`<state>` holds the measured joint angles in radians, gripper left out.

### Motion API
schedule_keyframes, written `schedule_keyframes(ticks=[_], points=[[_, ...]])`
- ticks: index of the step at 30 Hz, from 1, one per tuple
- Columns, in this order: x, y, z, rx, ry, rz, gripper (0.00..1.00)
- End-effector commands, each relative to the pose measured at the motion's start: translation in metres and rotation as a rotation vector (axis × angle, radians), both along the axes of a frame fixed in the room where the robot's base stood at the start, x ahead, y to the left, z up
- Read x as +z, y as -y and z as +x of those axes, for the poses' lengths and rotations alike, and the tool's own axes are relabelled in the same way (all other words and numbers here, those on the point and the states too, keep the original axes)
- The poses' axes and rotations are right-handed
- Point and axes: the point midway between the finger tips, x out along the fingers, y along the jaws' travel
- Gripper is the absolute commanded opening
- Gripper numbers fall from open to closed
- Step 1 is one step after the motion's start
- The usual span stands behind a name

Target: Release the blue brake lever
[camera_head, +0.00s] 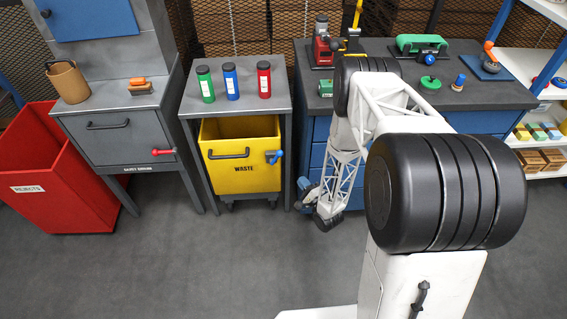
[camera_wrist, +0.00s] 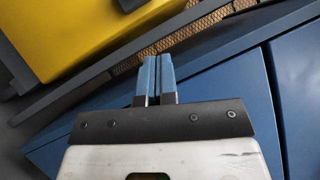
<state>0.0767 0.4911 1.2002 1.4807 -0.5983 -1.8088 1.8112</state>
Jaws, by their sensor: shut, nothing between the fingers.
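The blue lever (camera_head: 273,157) is mounted at the right of the yellow waste bin's front in the head view. It looks roughly level, with its round end at the right. Whether it is the brake lever, I cannot tell for sure. My gripper (camera_head: 303,184) is low, to the right of the bin and below the lever, apart from it, in front of the blue cabinet. In the wrist view its two blue fingers (camera_wrist: 155,58) are together and empty. The yellow bin (camera_wrist: 75,35) fills the upper left there; the lever is not clearly visible in that view.
The waste bin (camera_head: 225,178) stands under a grey table (camera_head: 220,102) with green, blue and red bottles on top. A blue cabinet (camera_head: 320,130) stands close on the right. The red rejects bin (camera_head: 40,200) is at left. Open floor (camera_head: 220,265) lies in front.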

Motion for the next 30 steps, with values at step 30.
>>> schedule_keyframes(ticks=[30], points=[[-0.002,-0.001,0.008,0.054,-0.031,0.158,0.0]])
